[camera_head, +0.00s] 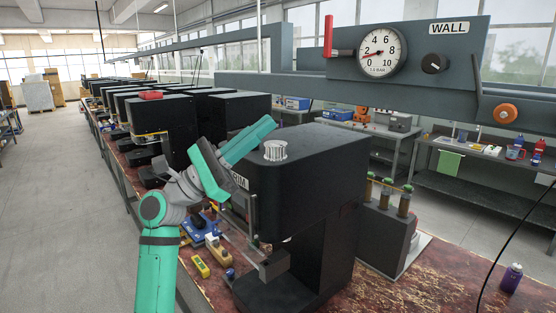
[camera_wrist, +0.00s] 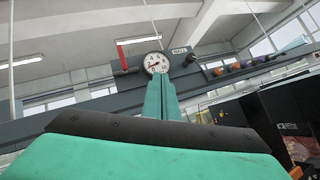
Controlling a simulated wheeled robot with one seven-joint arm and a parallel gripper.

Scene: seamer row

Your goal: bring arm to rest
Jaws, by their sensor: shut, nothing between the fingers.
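My gripper (camera_head: 268,125) is at the end of my teal arm, left of the top of the large black seamer (camera_head: 318,165). It points up and to the right. I cannot tell whether it touches the machine. In the wrist view my gripper (camera_wrist: 158,82) shows its two teal fingers closed together, with nothing between them. The fingers point up toward the round gauge (camera_wrist: 156,63) on the grey beam.
A white ribbed cylinder (camera_head: 275,150) sits on the seamer's top. A grey beam with a gauge (camera_head: 381,51), a red lever (camera_head: 328,36) and a black knob (camera_head: 433,64) hangs above. A yellow item (camera_head: 201,266) and a purple bottle (camera_head: 511,278) are on the worn red bench.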

